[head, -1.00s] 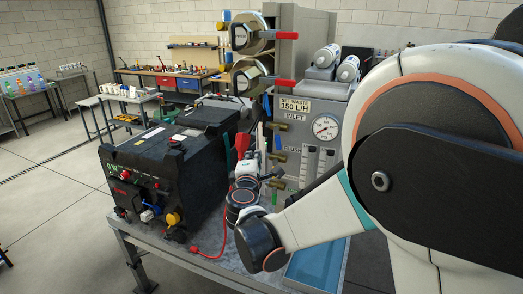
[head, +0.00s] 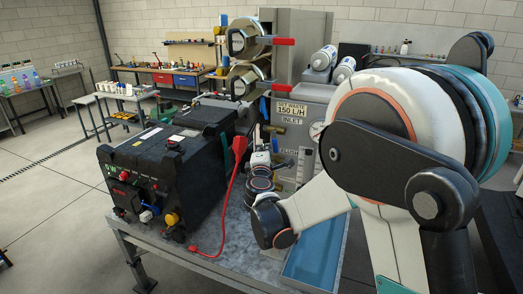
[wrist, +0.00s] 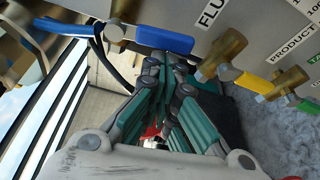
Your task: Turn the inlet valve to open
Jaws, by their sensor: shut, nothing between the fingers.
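The inlet valve's blue handle (wrist: 165,39) runs across the top of the wrist view, with a metal stem at its left end. Its brass body (head: 275,129) shows beside the INLET label in the head view. My gripper (wrist: 165,60) has its teal fingers closed together and empty. In the wrist view its tips lie just below the blue handle; I cannot tell whether they touch it. In the head view my wrist is low in front of the panel, and the fingertips are hard to make out.
Yellow (wrist: 252,83) and green (wrist: 308,105) valve handles are to the right in the wrist view. A black box (head: 170,170) stands left of my arm, with a red cable (head: 229,205) beside it. A blue tray (head: 315,250) lies at the bench front.

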